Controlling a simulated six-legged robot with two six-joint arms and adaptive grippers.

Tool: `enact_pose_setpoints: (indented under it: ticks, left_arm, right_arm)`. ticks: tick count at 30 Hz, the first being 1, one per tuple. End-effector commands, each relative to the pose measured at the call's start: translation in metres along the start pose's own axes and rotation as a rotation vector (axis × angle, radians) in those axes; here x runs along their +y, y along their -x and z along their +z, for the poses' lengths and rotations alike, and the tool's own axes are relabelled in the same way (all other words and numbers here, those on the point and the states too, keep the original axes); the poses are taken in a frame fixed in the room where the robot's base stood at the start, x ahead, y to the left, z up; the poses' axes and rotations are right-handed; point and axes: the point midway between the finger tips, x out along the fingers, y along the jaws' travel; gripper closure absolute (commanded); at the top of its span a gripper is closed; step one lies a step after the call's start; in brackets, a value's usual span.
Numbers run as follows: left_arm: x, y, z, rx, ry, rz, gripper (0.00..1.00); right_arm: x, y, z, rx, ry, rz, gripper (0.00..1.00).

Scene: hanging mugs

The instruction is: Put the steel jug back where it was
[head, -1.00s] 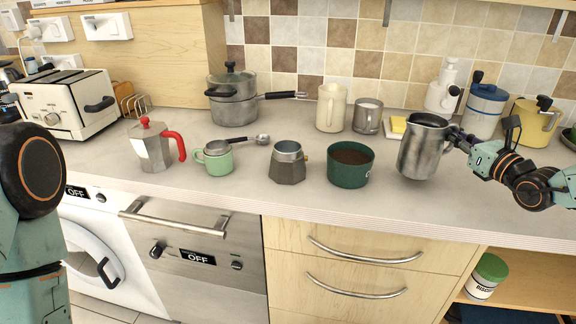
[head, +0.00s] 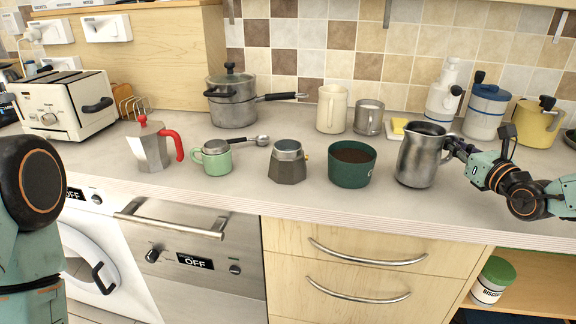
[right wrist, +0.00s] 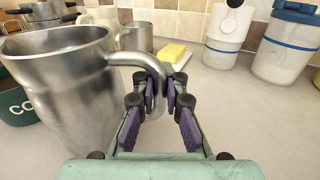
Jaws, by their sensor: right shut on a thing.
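The steel jug (head: 421,156) is upright at the right of the counter in the head view, just right of the dark green bowl-like container. It also fills the left of the right wrist view (right wrist: 65,95), with its handle (right wrist: 150,75) reaching to the right. My right gripper (head: 458,148) is shut on the jug's handle, and the handle passes between its purple-padded fingers (right wrist: 161,92). The jug's base appears to be at the counter top; I cannot tell for certain whether it touches. My left gripper is not visible; only part of my left arm shows.
The green container (head: 351,165) with brown contents stands close left of the jug. Behind are a steel mug (head: 368,118), a cream pitcher (head: 331,108) and butter on a dish (head: 399,126). Canisters (head: 485,111) and a yellow pot (head: 538,124) stand back right. The front edge is near.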

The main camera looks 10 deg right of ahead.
Motion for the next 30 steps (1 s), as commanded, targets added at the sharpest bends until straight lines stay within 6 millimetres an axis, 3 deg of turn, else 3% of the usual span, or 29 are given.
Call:
enact_pose_setpoints:
  ticks: [17, 18, 28, 30]
  left_arm:
    - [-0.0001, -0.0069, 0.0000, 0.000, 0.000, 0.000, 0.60]
    - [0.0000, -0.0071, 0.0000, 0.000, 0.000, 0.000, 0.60]
    - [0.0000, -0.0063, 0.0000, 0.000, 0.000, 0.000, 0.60]
    - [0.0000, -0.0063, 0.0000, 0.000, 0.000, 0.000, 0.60]
  right_arm:
    - [-0.0003, -0.0002, -0.0060, -0.003, 0.000, 0.000, 1.00]
    - [-0.0003, -0.0002, -0.0062, -0.003, 0.000, 0.000, 0.91]
    - [-0.0002, -0.0001, -0.0060, -0.001, 0.000, 0.000, 0.63]
    - [-0.0002, -0.0001, -0.0061, -0.001, 0.000, 0.000, 0.62]
